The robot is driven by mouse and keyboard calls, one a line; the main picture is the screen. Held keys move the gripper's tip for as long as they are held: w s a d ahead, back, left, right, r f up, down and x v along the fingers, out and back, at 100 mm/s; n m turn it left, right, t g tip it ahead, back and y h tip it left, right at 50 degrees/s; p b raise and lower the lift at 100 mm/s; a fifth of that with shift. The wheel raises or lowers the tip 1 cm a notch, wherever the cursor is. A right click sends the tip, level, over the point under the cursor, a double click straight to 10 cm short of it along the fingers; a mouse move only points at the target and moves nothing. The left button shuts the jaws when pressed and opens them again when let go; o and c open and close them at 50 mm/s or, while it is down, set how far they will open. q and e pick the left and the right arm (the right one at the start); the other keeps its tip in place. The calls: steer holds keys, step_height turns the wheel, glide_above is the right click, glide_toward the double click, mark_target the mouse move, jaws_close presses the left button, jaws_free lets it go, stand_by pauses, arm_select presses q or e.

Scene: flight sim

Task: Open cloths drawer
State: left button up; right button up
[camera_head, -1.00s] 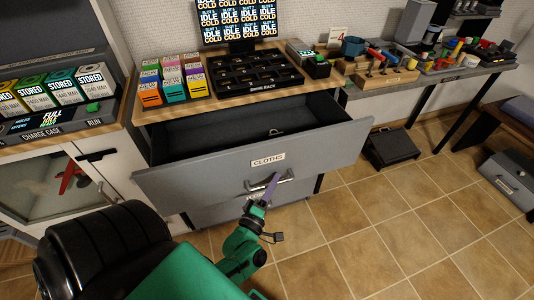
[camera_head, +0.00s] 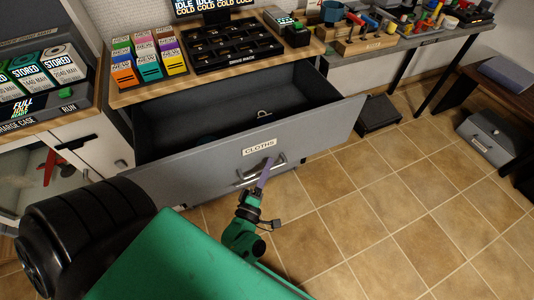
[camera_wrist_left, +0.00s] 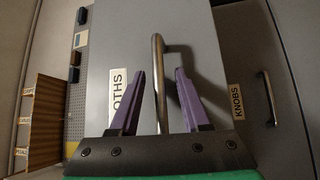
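The cloths drawer (camera_head: 210,164) is grey with a white "CLOTHS" label and stands well out from under the wooden counter. Its dark inside shows, with a small ring-like thing toward the back. Its metal bar handle (camera_head: 279,162) is on the front. My left gripper (camera_head: 264,174), with purple fingers, is at this handle. In the left wrist view, the fingers (camera_wrist_left: 160,78) stand apart on either side of the handle bar (camera_wrist_left: 160,55), with gaps visible. The label is partly hidden by a finger there. My right gripper is not in view.
A drawer labelled "KNOBS" (camera_wrist_left: 286,100) lies beside the cloths drawer in the left wrist view. The counter (camera_head: 200,84) holds coloured boxes (camera_head: 148,65) and a black tray (camera_head: 233,46). A dark case (camera_head: 378,116) stands on the floor.

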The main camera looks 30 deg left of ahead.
arm_select(q)
steer(key=shift+s, duration=0.1)
steer(key=b+v, duration=0.1)
steer(key=v, duration=1.3)
steer(key=shift+s, duration=0.25)
steer(key=shift+r, duration=0.1)
